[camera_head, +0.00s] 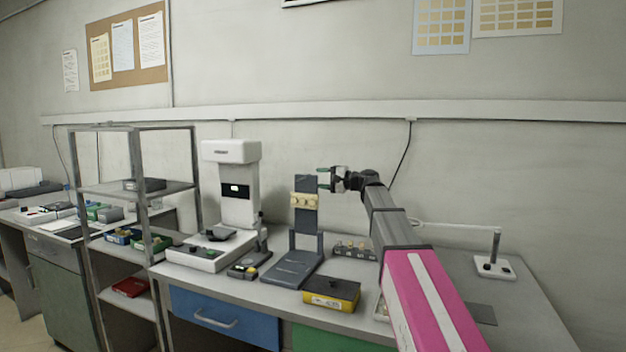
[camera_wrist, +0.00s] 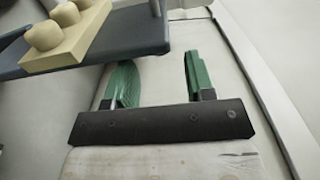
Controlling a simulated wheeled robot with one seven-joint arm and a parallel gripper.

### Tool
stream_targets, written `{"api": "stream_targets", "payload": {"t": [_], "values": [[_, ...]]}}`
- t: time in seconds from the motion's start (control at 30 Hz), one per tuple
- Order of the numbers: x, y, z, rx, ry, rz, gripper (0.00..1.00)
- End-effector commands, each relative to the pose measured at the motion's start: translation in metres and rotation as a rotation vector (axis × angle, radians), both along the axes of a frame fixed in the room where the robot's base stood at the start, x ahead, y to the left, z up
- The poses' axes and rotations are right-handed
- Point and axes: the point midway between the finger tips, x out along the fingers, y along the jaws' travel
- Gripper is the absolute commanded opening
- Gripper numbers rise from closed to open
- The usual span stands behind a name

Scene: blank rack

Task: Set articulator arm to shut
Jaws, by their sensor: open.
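The articulator stands on the bench as a dark grey-blue frame with a flat base (camera_head: 292,268). Its upper arm (camera_head: 307,185) is raised about upright, with a cream block of rounded knobs (camera_head: 304,201) on its face. In the wrist view the arm's dark plate (camera_wrist: 110,50) and the cream block (camera_wrist: 68,38) fill the upper left. My gripper (camera_head: 324,178) is beside the upper right end of the arm. Its green fingers are apart and empty in the wrist view (camera_wrist: 160,62). The plate's edge is close to the fingertips; I cannot tell whether they touch.
A white machine (camera_head: 238,185) stands left of the articulator, with a small dark device (camera_head: 250,265) between. A yellow and black box (camera_head: 331,293) lies at the front right. A holder with small pieces (camera_head: 355,249) is behind it. A grey rack (camera_head: 140,188) stands left.

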Motion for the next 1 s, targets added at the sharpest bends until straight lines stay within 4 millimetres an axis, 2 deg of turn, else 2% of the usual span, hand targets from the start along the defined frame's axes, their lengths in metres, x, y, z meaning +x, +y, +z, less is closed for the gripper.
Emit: {"api": "stream_targets", "payload": {"t": [0.03,0.23,0.63,0.7,0.8,1.0], "values": [[0.004,0.009,0.0,0.0,0.0,0.001,0.5],[0.01,0.028,0.0,0.0,0.001,0.001,0.5],[0.012,0.033,0.0,0.0,0.001,-0.001,0.5],[0.012,0.033,0.0,0.0,0.001,0.0,0.27],[0.012,0.033,0.0,0.0,0.001,0.0,0.0],[0.01,0.033,0.0,-0.003,-0.005,0.0,0.0]]}}
